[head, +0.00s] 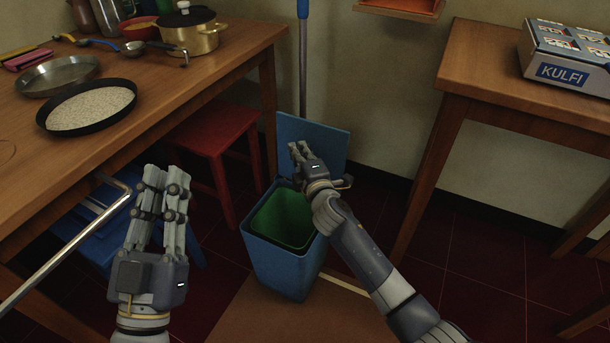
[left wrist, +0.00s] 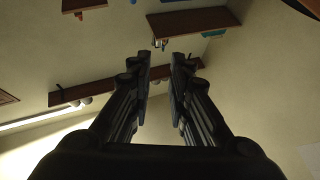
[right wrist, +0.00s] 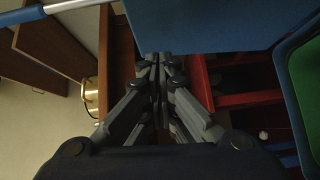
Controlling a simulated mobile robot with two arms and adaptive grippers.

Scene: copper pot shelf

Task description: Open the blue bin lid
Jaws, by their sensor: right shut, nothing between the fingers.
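The blue bin (head: 283,275) stands on the floor with its green inside (head: 285,218) showing. Its blue lid (head: 328,138) is swung up and stands nearly upright at the back of the bin. My right gripper (head: 299,152) is shut and empty, in front of the raised lid and above the bin opening. In the right wrist view the fingertips (right wrist: 158,60) are close to the lid (right wrist: 215,24); whether they touch cannot be told. My left gripper (head: 165,180) is open and empty, left of the bin with its fingers pointing up.
A wooden table (head: 190,88) with pans and a brass pot (head: 190,32) is at the left, a red stool (head: 212,130) beneath it. Another table (head: 480,70) with a KULFI box (head: 565,60) is at the right.

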